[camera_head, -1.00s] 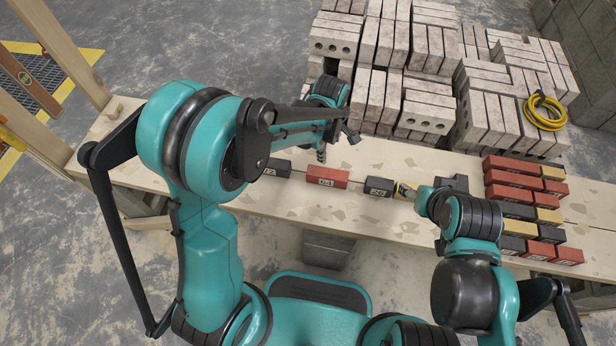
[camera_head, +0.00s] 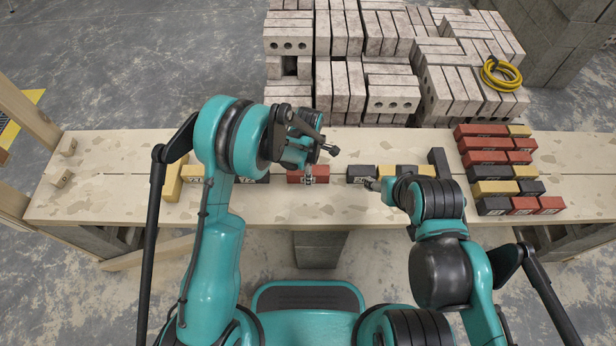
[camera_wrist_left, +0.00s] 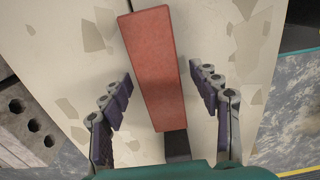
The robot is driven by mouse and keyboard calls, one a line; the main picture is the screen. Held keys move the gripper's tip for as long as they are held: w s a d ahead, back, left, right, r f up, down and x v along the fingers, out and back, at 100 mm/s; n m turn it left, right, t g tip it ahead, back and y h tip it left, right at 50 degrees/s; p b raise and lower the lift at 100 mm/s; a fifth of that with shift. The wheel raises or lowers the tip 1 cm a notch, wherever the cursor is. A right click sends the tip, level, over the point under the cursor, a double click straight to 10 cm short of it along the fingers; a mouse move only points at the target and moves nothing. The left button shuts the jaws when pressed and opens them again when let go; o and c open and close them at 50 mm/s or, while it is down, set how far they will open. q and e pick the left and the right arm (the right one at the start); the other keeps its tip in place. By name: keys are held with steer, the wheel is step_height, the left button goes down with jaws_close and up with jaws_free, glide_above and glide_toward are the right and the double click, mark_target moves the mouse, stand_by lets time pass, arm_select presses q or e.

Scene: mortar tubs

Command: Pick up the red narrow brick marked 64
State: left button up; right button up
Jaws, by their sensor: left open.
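The red narrow brick (camera_head: 294,178) lies on the pale plank bench in a row of bricks. In the left wrist view the red brick (camera_wrist_left: 153,65) runs lengthwise between the fingers, its top face plain. My left gripper (camera_head: 309,179) is above it and hides part of its front in the head view. In the left wrist view this gripper (camera_wrist_left: 160,76) is open, one finger on each side of the brick with gaps. My right gripper (camera_head: 372,184) is at the row's right part, near a black brick (camera_head: 358,173); its fingers are too small to read.
A black brick (camera_wrist_left: 177,146) lies close past one end of the red brick. Yellow bricks (camera_head: 172,180) are at the row's left. Stacked red, yellow and black bricks (camera_head: 482,158) stand at the right. Grey block piles (camera_head: 340,90) stand behind the bench (camera_head: 110,165).

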arm_select(q)
steer(key=shift+f, duration=0.4)
steer(key=shift+r, duration=0.15)
jaws_close()
